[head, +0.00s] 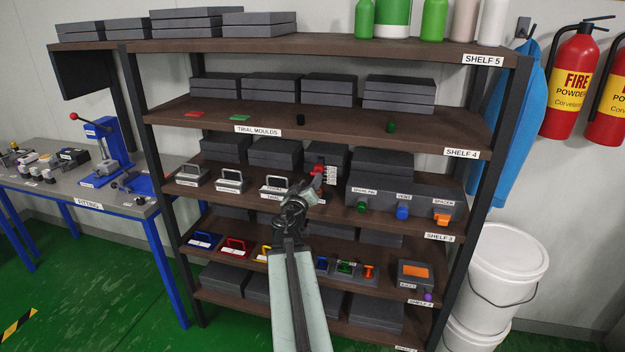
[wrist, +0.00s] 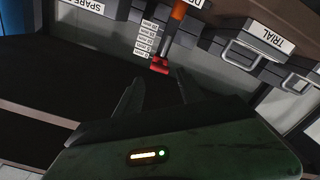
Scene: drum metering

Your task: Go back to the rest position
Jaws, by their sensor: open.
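My arm reaches up from the bottom middle of the head view toward the shelf marked SHELF 3. My gripper (head: 302,192) is in front of that shelf, near a dark block with a red part (head: 318,173) and a white label strip. In the wrist view my gripper (wrist: 155,88) has its two dark fingers apart with nothing between them. The red part (wrist: 160,65) shows just beyond the fingertips, beside a white scale of several labels. I cannot tell the exact gap between the fingers and the red part.
The rack (head: 300,132) holds several grey boxes and handled moulds. A blue-legged fitting table (head: 60,190) stands left. White buckets (head: 508,265), a blue cloth (head: 512,130) and fire extinguishers (head: 573,80) are at the right. Green floor is open at the lower left.

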